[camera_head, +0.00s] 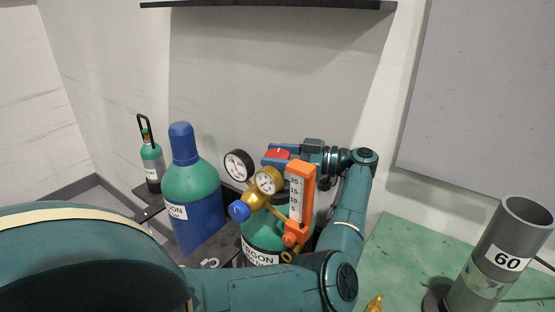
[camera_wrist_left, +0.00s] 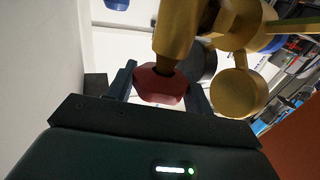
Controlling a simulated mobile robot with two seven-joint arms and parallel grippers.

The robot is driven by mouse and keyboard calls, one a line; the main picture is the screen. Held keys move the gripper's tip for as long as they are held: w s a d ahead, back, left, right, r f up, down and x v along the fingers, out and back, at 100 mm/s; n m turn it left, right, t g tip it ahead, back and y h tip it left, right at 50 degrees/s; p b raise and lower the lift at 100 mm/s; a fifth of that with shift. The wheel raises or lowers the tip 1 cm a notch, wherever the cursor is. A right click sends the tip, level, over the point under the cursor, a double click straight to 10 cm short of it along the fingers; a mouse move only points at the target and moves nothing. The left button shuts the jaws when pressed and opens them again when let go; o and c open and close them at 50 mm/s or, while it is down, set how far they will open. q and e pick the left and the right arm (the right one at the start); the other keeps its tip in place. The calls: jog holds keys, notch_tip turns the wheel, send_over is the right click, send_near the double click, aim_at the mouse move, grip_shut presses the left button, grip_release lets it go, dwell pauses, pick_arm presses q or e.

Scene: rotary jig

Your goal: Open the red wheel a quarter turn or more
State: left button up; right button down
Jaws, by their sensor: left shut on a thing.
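The red wheel (camera_head: 277,154) shows as a small red patch behind the gauges in the head view. In the left wrist view the red wheel (camera_wrist_left: 160,86) is a dark red knob on a brass valve stem (camera_wrist_left: 183,40). My left gripper (camera_head: 275,158) is shut on the wheel, one finger on each side of it, which also shows in the wrist view (camera_wrist_left: 160,82). The wheel belongs to the green cylinder (camera_head: 262,232) carrying the brass regulator (camera_head: 258,197). My right gripper is not in view.
Two round gauges (camera_head: 239,165) and an orange flowmeter (camera_head: 299,200) stand close in front of my left wrist. A blue-capped cylinder (camera_head: 190,190) and a small green bottle (camera_head: 151,165) stand to the left. A grey tube marked 60 (camera_head: 500,255) stands at the right on a green surface (camera_head: 400,260).

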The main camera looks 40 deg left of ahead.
aim_at(277, 154)
pick_arm(q)
jog(key=o, duration=1)
jog(key=shift+c, duration=0.2)
notch_tip(277, 154, up, 10)
